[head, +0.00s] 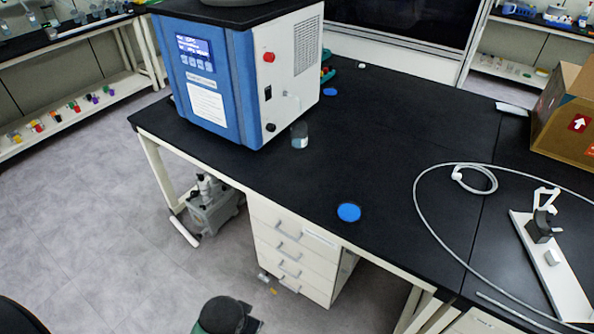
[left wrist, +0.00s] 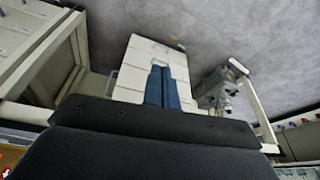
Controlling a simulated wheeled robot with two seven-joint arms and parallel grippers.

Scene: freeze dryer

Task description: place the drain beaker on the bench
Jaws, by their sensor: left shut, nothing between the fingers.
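The drain beaker (head: 300,136), small and clear with a pale label, stands upright on the black bench (head: 400,125) close to the right side of the freeze dryer (head: 240,75). A blue disc (head: 349,212) lies flat near the bench's front edge, and a second blue disc (head: 330,92) lies farther back. My left gripper (left wrist: 162,68) shows in the left wrist view as two blue fingers pressed together, shut and empty, with the drawer unit behind them. It is not clearly seen in the head view. The right gripper is in neither view.
A drawer unit (head: 290,245) and a pump (head: 212,208) stand below the bench. A hose (head: 425,225) loops over the right part, beside a white board with a dark fixture (head: 540,228). A cardboard box (head: 565,115) sits at the far right. The bench middle is clear.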

